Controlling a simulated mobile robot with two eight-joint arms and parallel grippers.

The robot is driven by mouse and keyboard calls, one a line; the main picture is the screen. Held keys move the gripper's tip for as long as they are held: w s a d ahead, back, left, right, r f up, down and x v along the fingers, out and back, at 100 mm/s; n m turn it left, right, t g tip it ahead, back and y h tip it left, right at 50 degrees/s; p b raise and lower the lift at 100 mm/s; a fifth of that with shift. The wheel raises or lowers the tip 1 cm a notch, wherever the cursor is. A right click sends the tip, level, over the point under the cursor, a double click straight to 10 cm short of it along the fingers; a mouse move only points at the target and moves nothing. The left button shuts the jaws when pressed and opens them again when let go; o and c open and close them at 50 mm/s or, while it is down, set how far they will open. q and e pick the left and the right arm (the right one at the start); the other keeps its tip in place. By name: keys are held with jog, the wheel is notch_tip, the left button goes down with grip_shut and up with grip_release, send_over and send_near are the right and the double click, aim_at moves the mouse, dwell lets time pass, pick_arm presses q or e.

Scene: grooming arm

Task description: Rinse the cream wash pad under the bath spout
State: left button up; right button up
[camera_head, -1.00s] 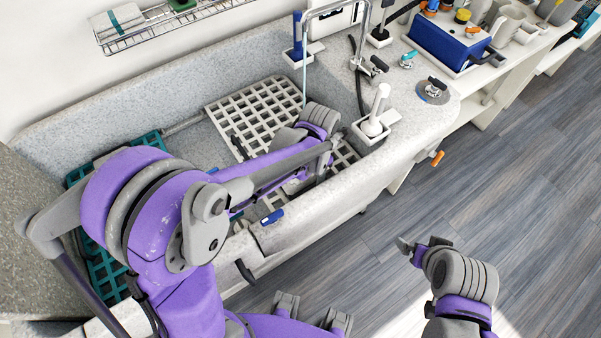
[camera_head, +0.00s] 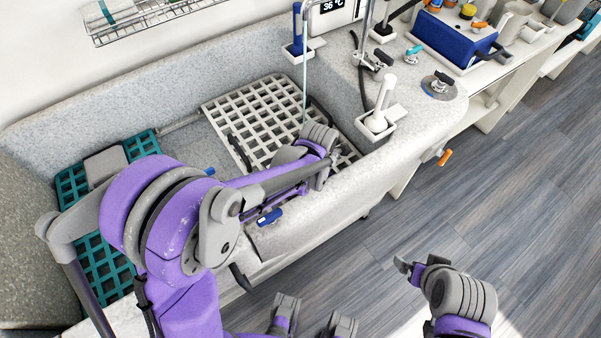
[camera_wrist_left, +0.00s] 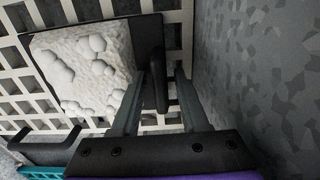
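The cream wash pad (camera_wrist_left: 85,68) shows in the left wrist view, its pale face covered in white foam-like blobs, with a dark backing and a dark handle (camera_wrist_left: 157,75) at its right side. My left gripper (camera_wrist_left: 165,78) has one finger on each side of this handle; whether the fingers press on it is unclear. In the head view my left gripper (camera_head: 318,160) is low inside the tub and hides the pad. A thin water stream (camera_head: 305,90) comes down from the bath spout (camera_head: 334,5) just behind it. My right gripper (camera_head: 410,268) is over the floor, away from the tub.
The tub (camera_head: 325,208) holds a white grate (camera_head: 262,100) and a teal grate (camera_head: 100,255). A grey block (camera_head: 104,164) lies on the teal one. A white holder (camera_head: 377,122), taps (camera_head: 384,58) and a blue box (camera_head: 452,42) stand at the right. The tub wall (camera_wrist_left: 250,80) is close to my left gripper.

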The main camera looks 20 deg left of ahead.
pick_arm(q)
grip_shut()
jog(key=shift+r, duration=0.1)
pick_arm(e)
jog(key=shift+r, duration=0.1)
pick_arm(q)
jog(key=shift+r+p, duration=1.7)
jog(key=shift+r, duration=1)
pick_arm(e)
jog(key=r, duration=0.3)
jog(key=shift+w+r, duration=0.35)
jog(key=shift+w, duration=0.05)
pick_arm(q)
jog(key=shift+a, duration=0.1)
